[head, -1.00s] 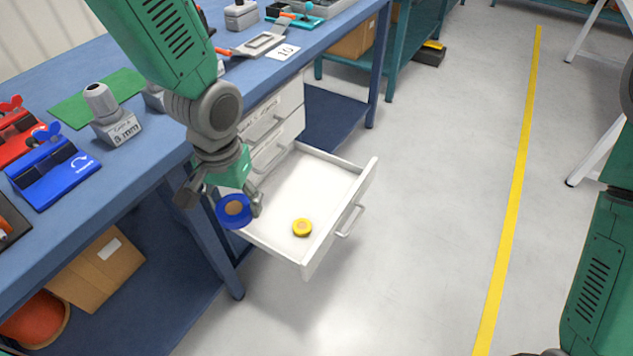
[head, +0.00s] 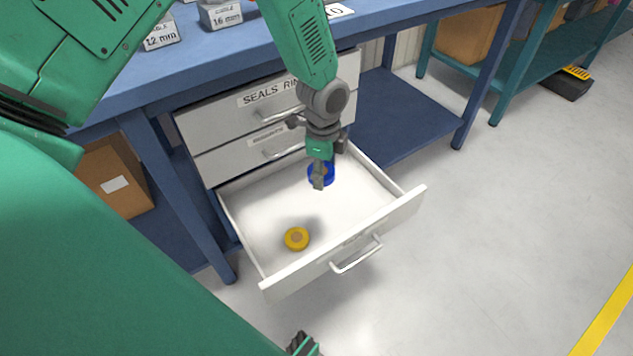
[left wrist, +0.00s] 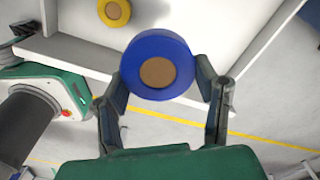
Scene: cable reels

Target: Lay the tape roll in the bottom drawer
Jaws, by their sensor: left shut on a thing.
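The blue tape roll (head: 319,174), with a brown core, is shut in my left gripper (head: 323,172). The left wrist view shows the blue roll (left wrist: 158,66) between both fingers (left wrist: 162,90), its round face toward the camera. In the head view the gripper points down and holds the roll over the rear part of the bottom drawer (head: 251,231). The drawer is pulled out. A yellow roll (head: 296,238) lies flat on its floor near the front left. A dark ribbed tip with green at the bottom edge may be my right gripper (head: 301,344); its jaws are not clear.
Two closed drawers (head: 225,120) sit above the open one, the top labelled as seals. The drawer's front panel (head: 345,248) and low side walls bound it. The blue bench (head: 210,68) overhangs behind. The drawer floor right of the yellow roll is clear.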

